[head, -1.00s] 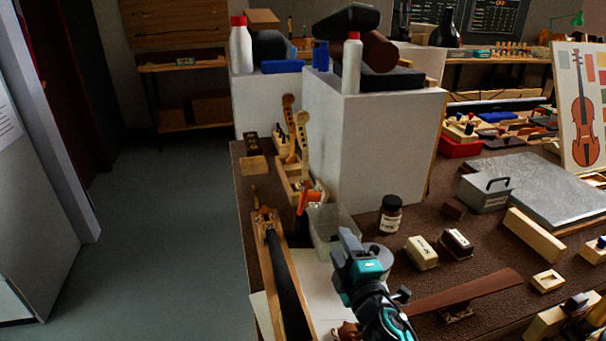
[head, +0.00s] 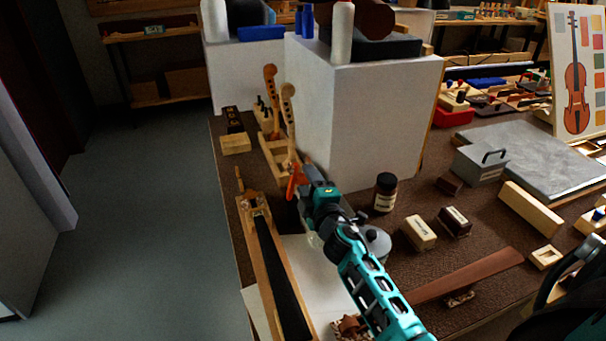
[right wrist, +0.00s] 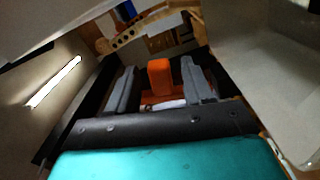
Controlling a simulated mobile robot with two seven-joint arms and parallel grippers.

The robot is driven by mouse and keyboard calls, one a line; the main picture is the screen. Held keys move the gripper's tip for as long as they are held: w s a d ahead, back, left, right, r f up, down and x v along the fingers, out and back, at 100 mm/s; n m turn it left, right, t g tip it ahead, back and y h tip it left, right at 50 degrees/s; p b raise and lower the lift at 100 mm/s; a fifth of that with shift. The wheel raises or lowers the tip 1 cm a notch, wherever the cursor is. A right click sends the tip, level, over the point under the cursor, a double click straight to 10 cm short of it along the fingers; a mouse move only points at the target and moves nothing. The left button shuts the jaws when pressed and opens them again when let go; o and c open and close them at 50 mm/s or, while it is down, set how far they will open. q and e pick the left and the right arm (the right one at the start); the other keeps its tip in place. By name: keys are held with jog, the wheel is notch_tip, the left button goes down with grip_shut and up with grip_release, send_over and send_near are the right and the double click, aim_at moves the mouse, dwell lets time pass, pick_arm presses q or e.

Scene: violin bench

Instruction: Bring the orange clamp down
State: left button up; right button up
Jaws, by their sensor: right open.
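The orange clamp (head: 294,183) stands upright near the front of the wooden rack, at the left of the bench in the head view. My right gripper (head: 301,184) is beside it and hides part of it. In the right wrist view, the orange clamp (right wrist: 159,78) shows between the two grey fingers of my right gripper (right wrist: 160,88). The fingers are apart, and I cannot tell whether either touches the clamp. The clamp's lower part is hidden. My left gripper is not in view.
A violin neck with a black fingerboard (head: 279,279) lies along the bench's left edge. Two scrolled necks (head: 289,120) stand in the rack behind. A tall white block (head: 375,125) rises just behind my gripper.

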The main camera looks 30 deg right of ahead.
aim_at(307, 181)
jog(key=shift+x, duration=1.85)
jog(key=shift+c, duration=0.3)
grip_shut()
